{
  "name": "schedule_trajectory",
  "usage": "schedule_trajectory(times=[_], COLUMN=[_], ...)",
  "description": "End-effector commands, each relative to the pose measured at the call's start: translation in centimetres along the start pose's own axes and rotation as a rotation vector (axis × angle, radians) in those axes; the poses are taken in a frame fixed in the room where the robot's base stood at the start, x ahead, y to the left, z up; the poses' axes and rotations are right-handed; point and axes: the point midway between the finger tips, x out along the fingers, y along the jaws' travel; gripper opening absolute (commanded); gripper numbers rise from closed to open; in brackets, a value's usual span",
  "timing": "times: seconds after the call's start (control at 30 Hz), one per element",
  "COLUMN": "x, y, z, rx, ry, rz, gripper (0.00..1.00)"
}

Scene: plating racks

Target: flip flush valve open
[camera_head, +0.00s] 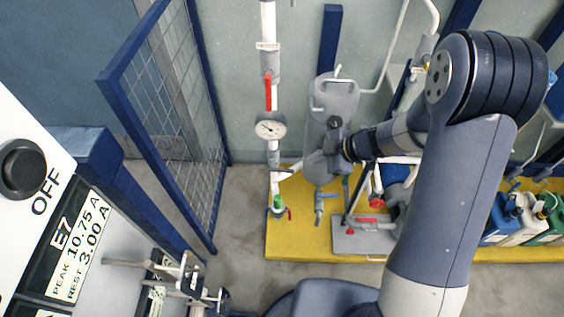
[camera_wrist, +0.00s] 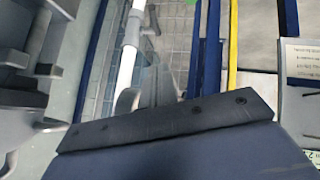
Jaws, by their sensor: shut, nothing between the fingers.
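Several levered valves show in the head view, and no label tells which is the flush valve. A red lever (camera_head: 268,92) hangs along the white vertical pipe (camera_head: 268,20), above a round gauge (camera_head: 270,129). Lower down are a green-topped fitting (camera_head: 278,203) with a small red handle, a blue-handled valve (camera_head: 322,196) and a red handle (camera_head: 365,219) on low grey piping. My gripper (camera_head: 313,166) is shut and empty, in front of the grey tank's lower part, right of the white pipe. The wrist view shows a white pipe (camera_wrist: 127,62) beyond the gripper; fingertip contact is unclear.
A blue-framed mesh panel (camera_head: 170,100) stands left of the pipe. The grey tank (camera_head: 332,105) and piping stand on a yellow base (camera_head: 300,244). A labelled panel (camera_head: 80,240) fills the lower left. Coloured jugs (camera_head: 520,215) stand at right. Grey floor (camera_head: 243,215) is open between mesh and base.

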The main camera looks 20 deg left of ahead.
Motion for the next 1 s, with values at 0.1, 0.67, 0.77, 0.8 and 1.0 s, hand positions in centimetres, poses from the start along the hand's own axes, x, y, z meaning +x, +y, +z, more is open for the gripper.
schedule_trajectory(times=[0.1, 0.67, 0.77, 0.8, 1.0], x=[0.0, 5.2, 7.4, 8.3, 11.3], y=[-0.1, -0.2, -0.2, -0.2, -0.1], z=[0.0, 0.1, 0.1, 0.1, 1.3], rx=[-0.001, -0.001, -0.001, -0.001, 0.002], ry=[0.002, 0.001, 0.001, 0.001, -0.001], rz=[-0.003, -0.005, -0.004, -0.004, -0.001], gripper=[0.00, 0.00, 0.00, 0.00, 0.00])
